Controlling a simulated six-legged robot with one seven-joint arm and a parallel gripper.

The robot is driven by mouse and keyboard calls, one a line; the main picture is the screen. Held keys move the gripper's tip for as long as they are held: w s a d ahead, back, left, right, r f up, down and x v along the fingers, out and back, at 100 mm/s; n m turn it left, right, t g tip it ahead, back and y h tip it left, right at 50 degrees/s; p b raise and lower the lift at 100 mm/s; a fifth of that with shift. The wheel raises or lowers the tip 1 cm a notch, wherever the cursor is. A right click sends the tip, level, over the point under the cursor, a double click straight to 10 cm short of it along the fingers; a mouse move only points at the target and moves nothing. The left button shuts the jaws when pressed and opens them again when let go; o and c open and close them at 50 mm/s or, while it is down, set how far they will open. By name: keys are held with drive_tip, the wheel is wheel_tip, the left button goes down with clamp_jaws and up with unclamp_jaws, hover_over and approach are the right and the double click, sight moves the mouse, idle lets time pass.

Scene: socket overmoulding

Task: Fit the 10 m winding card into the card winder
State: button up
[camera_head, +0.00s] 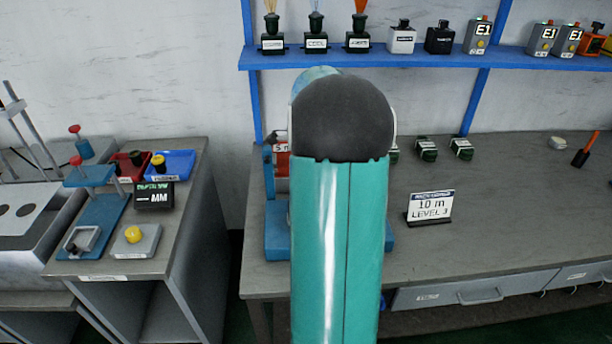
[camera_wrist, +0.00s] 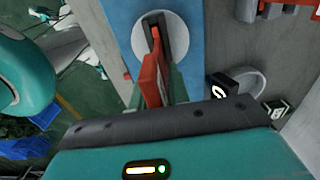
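A red card-like piece (camera_wrist: 148,82), which I take to be the winding card, stands in front of my gripper in the wrist view. Its far end meets a dark holder (camera_wrist: 152,24) on a round white disc (camera_wrist: 176,41) of the card winder. Whether it is fully seated cannot be seen. My gripper (camera_wrist: 160,88) has its greenish fingers close together on both sides of the red piece and appears shut on it. In the head view my arm hides the gripper and most of the winder; its blue base (camera_head: 277,240) shows at the left.
A sign reading "10 m LEVEL 3" (camera_head: 430,207) stands on the bench right of my arm. A red piece with a white label (camera_head: 281,147) stands behind the winder. Dark blocks (camera_head: 426,149) sit at the back. The bench's right front is clear. A side table (camera_head: 110,267) stands left across a gap.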

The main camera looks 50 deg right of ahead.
drive_tip(key=shift+o, duration=1.3)
wheel_tip(320, 180, up, 14)
drive_tip(key=shift+f, duration=0.1)
